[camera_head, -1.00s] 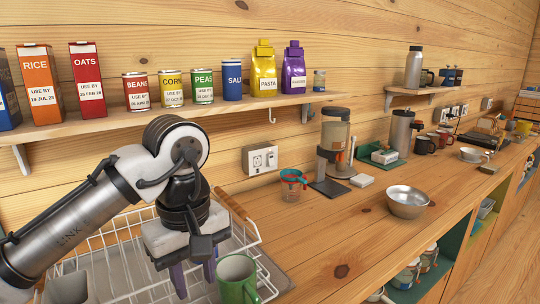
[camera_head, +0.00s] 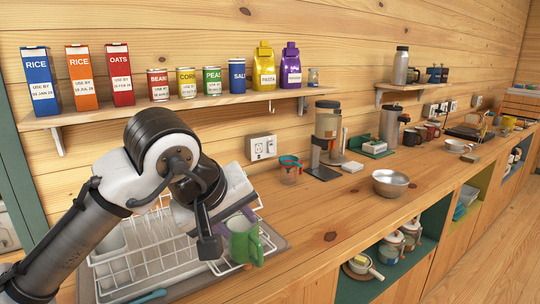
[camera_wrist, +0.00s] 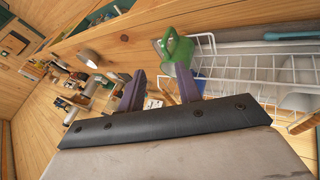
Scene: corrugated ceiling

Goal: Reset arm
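A green mug (camera_head: 245,243) stands at the rack's front right corner, just in front of the fingers in the head view. In the wrist view, the green mug (camera_wrist: 178,48) shows beyond the right finger. I cannot tell whether finger and mug touch. My wrist hides part of the rack.
The dish rack (camera_head: 120,270) lies below my arm. A measuring cup (camera_head: 290,172), a coffee grinder (camera_head: 326,130) and a metal bowl (camera_head: 390,183) stand on the counter. A wall shelf (camera_head: 200,102) with boxes and cans is behind my arm. The counter's front right is clear.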

